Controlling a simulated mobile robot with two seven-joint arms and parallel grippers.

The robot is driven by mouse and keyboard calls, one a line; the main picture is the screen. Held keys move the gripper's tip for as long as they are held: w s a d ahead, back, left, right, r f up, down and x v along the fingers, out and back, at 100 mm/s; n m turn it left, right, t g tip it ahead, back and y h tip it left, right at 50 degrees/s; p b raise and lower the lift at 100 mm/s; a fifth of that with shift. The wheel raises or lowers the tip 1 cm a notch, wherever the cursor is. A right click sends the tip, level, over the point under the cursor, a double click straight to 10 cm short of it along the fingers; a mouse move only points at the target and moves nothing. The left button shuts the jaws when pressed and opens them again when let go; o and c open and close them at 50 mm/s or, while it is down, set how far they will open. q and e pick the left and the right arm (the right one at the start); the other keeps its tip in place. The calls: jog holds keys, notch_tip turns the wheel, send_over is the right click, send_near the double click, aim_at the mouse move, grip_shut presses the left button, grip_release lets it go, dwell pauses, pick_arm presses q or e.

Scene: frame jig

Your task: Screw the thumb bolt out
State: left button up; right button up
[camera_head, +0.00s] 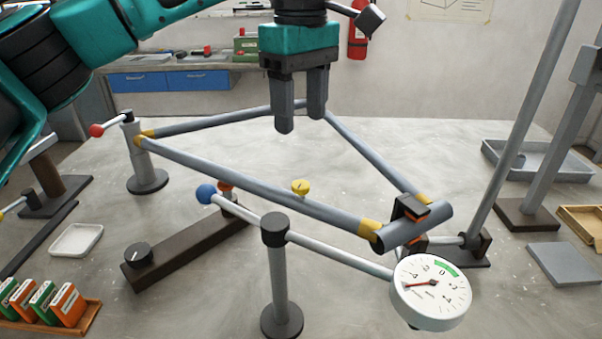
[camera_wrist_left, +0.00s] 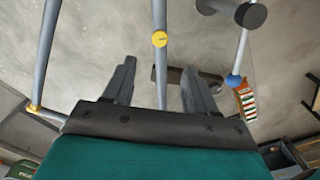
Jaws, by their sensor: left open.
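The yellow thumb bolt (camera_head: 301,187) sits on the upper side of the near grey frame tube (camera_head: 250,190), about midway along it. It also shows as a yellow disc on the tube in the left wrist view (camera_wrist_left: 159,40). My left gripper (camera_head: 300,128) is open and empty, pointing down. In the head view it hangs above and behind the bolt, apart from it. In the left wrist view the bolt lies beyond the fingertips, between their lines. My right gripper is not in view.
A dial gauge (camera_head: 431,291) stands front right. A blue-knobbed lever (camera_head: 207,194) crosses a post (camera_head: 279,285) in front of the frame. A red-knobbed clamp (camera_head: 97,130) is at the left corner. A white tray (camera_head: 76,240) and a box rack (camera_head: 88,318) lie left.

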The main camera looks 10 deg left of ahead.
aim_at(301, 184)
pick_arm(q)
notch_tip(301, 184, down, 11)
jog(key=shift+r+b, duration=0.1)
jog(key=shift+b, duration=0.4)
jog(key=shift+c, duration=0.4)
grip_shut()
jog(key=shift+n, duration=0.4)
